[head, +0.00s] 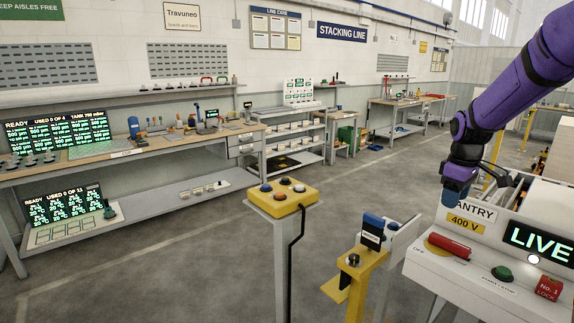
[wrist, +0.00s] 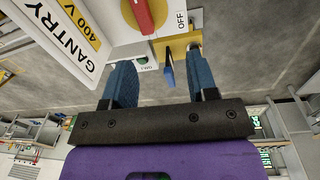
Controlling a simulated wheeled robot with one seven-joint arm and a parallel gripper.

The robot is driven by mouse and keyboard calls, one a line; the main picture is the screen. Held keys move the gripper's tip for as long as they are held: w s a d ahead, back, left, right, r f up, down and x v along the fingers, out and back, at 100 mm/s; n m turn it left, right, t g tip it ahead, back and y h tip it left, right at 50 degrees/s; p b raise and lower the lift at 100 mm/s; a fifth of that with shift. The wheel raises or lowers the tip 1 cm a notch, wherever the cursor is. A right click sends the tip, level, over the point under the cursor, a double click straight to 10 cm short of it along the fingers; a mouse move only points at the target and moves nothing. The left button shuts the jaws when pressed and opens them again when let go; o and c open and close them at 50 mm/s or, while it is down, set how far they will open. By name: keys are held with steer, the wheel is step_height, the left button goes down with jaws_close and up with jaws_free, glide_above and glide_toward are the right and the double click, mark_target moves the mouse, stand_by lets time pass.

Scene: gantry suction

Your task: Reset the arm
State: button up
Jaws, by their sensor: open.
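My purple arm reaches in from the upper right in the head view. My gripper (head: 456,196) points down beside the "GANTRY 400 V" label (head: 468,216), above the white control box (head: 430,266). In the wrist view my gripper (wrist: 160,75) has its two blue fingers apart, with nothing held between them. The red rotary handle (head: 449,247) on its yellow plate lies below the gripper. It also shows in the wrist view (wrist: 150,14), beyond the fingertips, with "OFF" printed beside it.
The box has a lit "LIVE" display (head: 538,240), a green button (head: 502,273) and a red "No. 1 LOCK" block (head: 548,288). A yellow button pendant (head: 283,198) and a yellow post (head: 362,280) stand to the left. Open grey floor (head: 200,265) lies beyond.

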steer(key=s+a+r+m+t, duration=0.25)
steer(key=s+a+r, duration=0.65)
steer(key=s+r, duration=0.45)
steer(key=s+a+m+t, duration=0.1)
steer(key=s+a+m, duration=0.1)
steer(key=s, duration=0.7)
steer(key=s+a+m+t, duration=0.1)
steer(key=s+a+m, duration=0.1)
steer(key=s, duration=0.6)
steer(key=shift+s+a+f, duration=0.4)
steer(key=shift+a, duration=0.2)
